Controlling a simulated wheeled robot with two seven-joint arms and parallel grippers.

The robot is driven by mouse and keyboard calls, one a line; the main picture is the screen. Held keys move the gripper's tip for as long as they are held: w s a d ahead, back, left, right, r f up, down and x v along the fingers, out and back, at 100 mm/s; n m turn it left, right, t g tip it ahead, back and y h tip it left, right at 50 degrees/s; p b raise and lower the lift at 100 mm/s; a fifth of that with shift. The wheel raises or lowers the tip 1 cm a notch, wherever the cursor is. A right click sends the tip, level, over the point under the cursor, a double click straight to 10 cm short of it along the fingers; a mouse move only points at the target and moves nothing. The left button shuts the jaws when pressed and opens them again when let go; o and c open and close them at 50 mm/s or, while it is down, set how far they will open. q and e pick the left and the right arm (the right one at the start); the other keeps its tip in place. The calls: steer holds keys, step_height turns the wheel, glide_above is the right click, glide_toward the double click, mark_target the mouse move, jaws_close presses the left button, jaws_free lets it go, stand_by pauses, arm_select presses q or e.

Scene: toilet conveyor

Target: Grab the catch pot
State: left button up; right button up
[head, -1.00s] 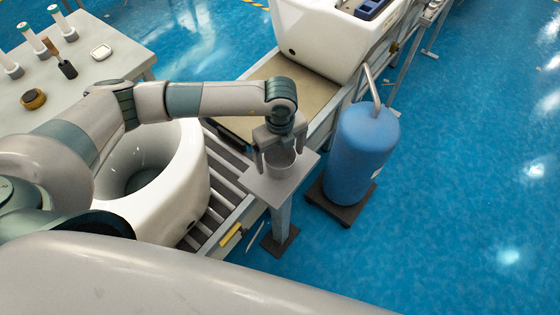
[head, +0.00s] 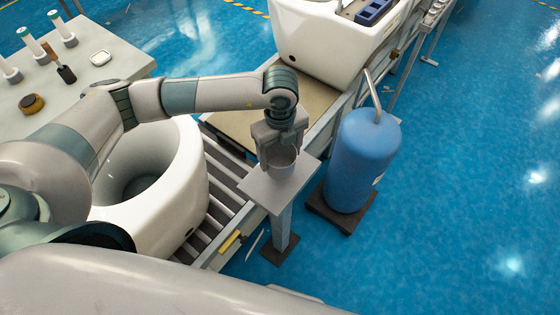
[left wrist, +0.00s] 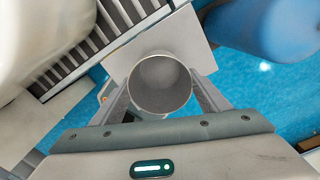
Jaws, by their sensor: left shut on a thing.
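The catch pot (head: 281,163) is a small grey round cup. It stands upright at the small square top of a grey post stand (head: 268,190). My left gripper (head: 279,158) points down over the stand and is shut on the pot, one finger on each side. In the left wrist view the open mouth of the pot (left wrist: 160,84) faces the camera between the two fingers (left wrist: 163,100). I cannot tell whether the pot still touches the stand top. My right gripper is not in view.
A blue cylinder tank (head: 362,158) with a bent pipe stands just right of the stand. A white toilet bowl (head: 185,190) sits on the roller conveyor (head: 222,203) at left. A table (head: 88,88) with tools is at upper left. Blue floor is clear at right.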

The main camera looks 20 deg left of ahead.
arm_select(q)
steer(key=s+d+r+b, duration=0.3)
steer(key=s+d+r, duration=0.4)
steer(key=d, duration=0.2)
steer(key=shift+d+r+b, duration=0.25)
steer(key=shift+b, duration=0.15)
steer(key=shift+w, duration=0.1)
